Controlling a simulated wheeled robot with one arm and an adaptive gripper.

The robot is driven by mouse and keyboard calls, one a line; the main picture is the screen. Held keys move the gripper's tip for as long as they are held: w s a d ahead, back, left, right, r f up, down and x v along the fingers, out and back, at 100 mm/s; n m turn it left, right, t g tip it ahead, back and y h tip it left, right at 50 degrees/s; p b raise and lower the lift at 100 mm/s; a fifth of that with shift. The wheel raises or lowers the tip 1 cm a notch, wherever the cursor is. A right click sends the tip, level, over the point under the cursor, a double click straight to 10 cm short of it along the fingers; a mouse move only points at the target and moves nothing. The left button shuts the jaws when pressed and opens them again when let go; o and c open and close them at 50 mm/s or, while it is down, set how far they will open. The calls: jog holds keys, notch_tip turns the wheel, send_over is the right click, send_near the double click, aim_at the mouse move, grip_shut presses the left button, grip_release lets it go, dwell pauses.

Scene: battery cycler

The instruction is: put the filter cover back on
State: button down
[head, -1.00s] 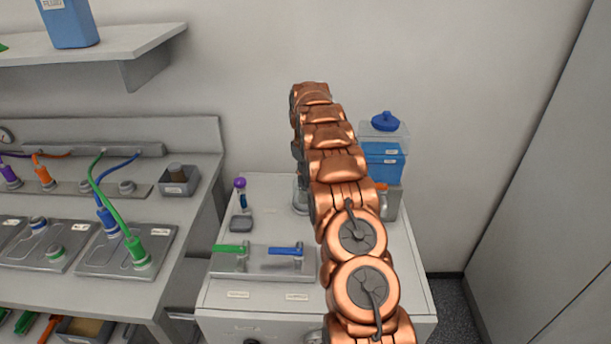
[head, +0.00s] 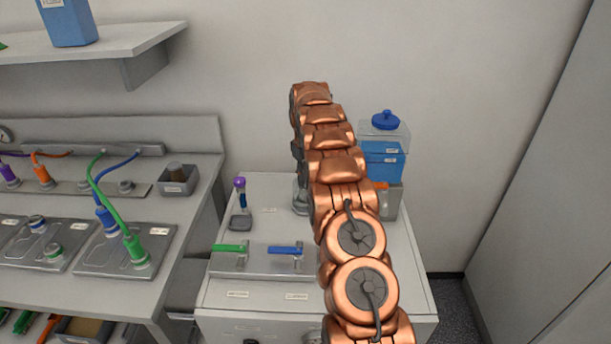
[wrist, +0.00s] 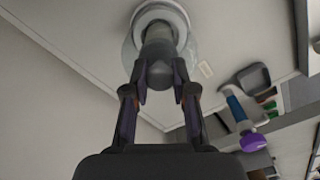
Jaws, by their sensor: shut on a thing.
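My gripper (wrist: 160,97) is shut on a grey knob-like handle (wrist: 157,72), seen in the wrist view. The handle stands over a round, pale, partly see-through piece (wrist: 182,50), which I take to be the filter cover or its housing. I cannot tell whether the cover is seated or held just above the housing. In the head view, a pale round part (head: 300,195) shows at the left edge of my arm, on the white cabinet top (head: 265,190). My arm hides most of this spot and the gripper there.
A purple-topped tool (head: 240,185) stands by a small grey tray (head: 240,222). Green (head: 229,248) and blue (head: 285,250) valve levers are near the front. A blue-filled tank (head: 383,165) stands behind my arm at right. The back wall is close.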

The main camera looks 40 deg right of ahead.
dwell(0.4)
jog(key=shift+c, duration=1.9)
grip_release()
jog(key=shift+r, duration=0.1)
jog(key=shift+r+p, duration=0.8)
jog(key=shift+r, duration=2.6)
jog(key=shift+c, duration=0.3)
grip_shut()
jog(key=shift+f+b, duration=1.15)
jog(key=shift+f, duration=1.2)
